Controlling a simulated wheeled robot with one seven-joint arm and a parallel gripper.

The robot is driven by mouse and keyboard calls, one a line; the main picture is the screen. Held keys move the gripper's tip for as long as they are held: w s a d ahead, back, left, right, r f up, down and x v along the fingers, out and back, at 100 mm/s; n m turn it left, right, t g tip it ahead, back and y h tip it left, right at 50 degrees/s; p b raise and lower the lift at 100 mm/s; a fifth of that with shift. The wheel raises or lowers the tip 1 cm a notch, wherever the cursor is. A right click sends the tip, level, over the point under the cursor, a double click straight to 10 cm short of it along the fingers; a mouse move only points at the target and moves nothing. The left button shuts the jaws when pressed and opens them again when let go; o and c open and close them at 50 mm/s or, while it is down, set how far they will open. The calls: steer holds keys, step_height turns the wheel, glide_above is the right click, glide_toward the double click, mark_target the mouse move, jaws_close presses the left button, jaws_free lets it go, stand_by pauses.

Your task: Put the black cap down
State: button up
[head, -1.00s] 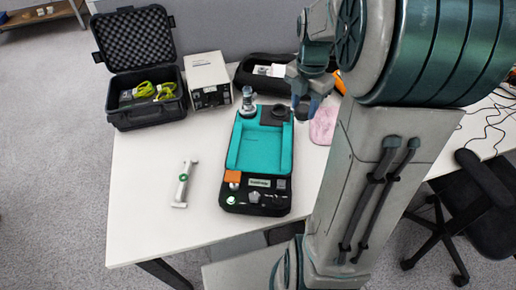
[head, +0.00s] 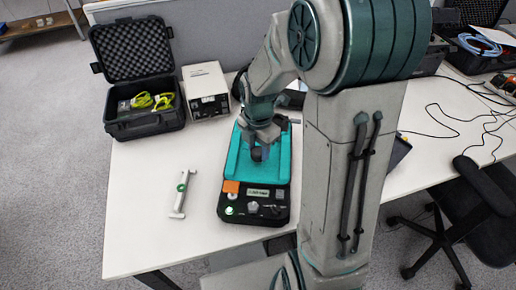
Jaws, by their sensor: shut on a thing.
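The black cap (head: 258,154) shows as a dark round piece at the tips of my gripper (head: 260,146) in the head view. My gripper is shut on it and points down. The cap is over the teal tray (head: 235,165) of a black calibration device (head: 224,199). I cannot tell whether the cap touches the tray floor. My gripper and arm hide the far part of the device and the fittings there.
A white handle-like tool (head: 183,193) lies on the white table (head: 150,232) left of the device. An open black case (head: 145,122) with yellow-green items and a beige box (head: 206,90) stand behind. The table's front left is clear.

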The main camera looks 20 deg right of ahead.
mark_target(258, 151)
steer(key=shift+f, duration=0.25)
steer(key=shift+f, duration=0.2)
steer(key=o, duration=1)
steer(key=shift+r, duration=0.15)
step_height(258, 151, up, 11)
steer(key=p, duration=0.1)
steer(key=s+m+t, duration=0.1)
steer(key=s+m, duration=0.3)
steer(key=m, duration=0.4)
steer(key=s+r+m+t, duration=0.1)
steer(key=s+m, duration=0.4)
steer(key=m, duration=0.3)
steer(key=s+r+m, duration=0.1)
steer(key=s+m, duration=0.4)
steer(key=m, duration=0.3)
steer(key=shift+a+r+t, duration=0.15)
steer(key=shift+r+t, duration=0.1)
steer(key=shift+t, duration=0.15)
